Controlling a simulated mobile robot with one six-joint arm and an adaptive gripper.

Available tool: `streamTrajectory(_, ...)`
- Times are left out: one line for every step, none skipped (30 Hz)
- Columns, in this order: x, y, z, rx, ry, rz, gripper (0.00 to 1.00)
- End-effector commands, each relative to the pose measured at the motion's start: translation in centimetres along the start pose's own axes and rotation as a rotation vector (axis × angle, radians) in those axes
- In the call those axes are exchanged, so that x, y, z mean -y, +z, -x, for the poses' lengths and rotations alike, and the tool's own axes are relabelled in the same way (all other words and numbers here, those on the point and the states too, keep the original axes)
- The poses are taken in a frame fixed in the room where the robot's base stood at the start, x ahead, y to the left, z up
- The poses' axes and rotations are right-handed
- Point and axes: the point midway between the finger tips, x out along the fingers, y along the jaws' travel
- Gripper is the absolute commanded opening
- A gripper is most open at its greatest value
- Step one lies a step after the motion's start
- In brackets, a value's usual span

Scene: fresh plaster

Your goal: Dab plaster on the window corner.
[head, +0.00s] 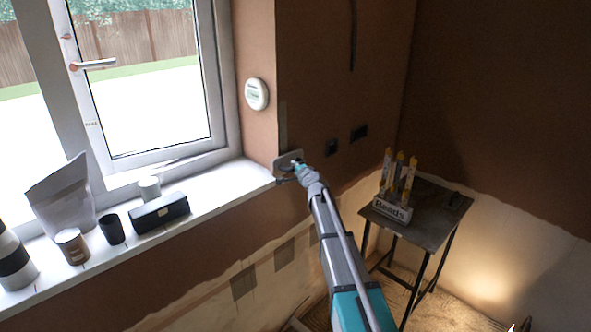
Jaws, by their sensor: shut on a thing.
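The window corner (277,110) is the upright brown plaster edge where the window reveal meets the wall on the right. My gripper (295,168) is at the low end of this edge, by the right end of the white sill. It is shut on a small grey flat tool (287,158), which looks like a trowel. The tool's plate is at the corner in the picture; I cannot tell whether it touches the plaster. The fingers are small and partly hidden by my wrist. A paler grey strip shows on the edge just above the tool.
The sill (225,185) holds a black box (159,213), several cups, a bag (64,196) and a banded bottle (14,262). A round white device (256,94) is on the reveal. A dark table (429,233) at right bears a "Beads" box (392,210) with yellow-tipped strips.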

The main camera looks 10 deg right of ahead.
Motion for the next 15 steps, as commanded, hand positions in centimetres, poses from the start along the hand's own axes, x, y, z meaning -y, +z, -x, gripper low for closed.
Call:
streamTrajectory(0.03, 0.03, -0.11, 0.0, 0.0, 0.0, 0.0)
streamTrajectory(0.04, 0.04, -0.14, 0.0, 0.0, 0.0, 0.0)
streamTrajectory(0.05, 0.07, -0.19, 0.0, 0.0, 0.0, 0.0)
streamTrajectory(0.06, 0.08, -0.23, 0.0, 0.0, 0.0, 0.0)
streamTrajectory(0.07, 0.1, -0.27, 0.0, 0.0, 0.0, 0.0)
streamTrajectory(0.08, 0.12, -0.32, 0.0, 0.0, 0.0, 0.0)
streamTrajectory(0.08, 0.13, -0.36, 0.0, 0.0, 0.0, 0.0)
streamTrajectory(0.09, 0.15, -0.4, 0.0, 0.0, 0.0, 0.0)
streamTrajectory(0.1, 0.17, -0.45, 0.0, 0.0, 0.0, 0.0)
streamTrajectory(0.11, 0.19, -0.49, 0.0, 0.0, 0.0, 0.0)
streamTrajectory(0.12, 0.2, -0.53, 0.0, 0.0, 0.0, 0.0)
streamTrajectory(0.13, 0.22, -0.58, 0.0, 0.0, 0.0, 0.0)
streamTrajectory(0.13, 0.23, -0.61, 0.0, 0.0, 0.0, 0.0)
streamTrajectory(0.14, 0.25, -0.65, 0.0, 0.0, 0.0, 0.0)
streamTrajectory(0.15, 0.27, -0.71, 0.0, 0.0, 0.0, 0.0)
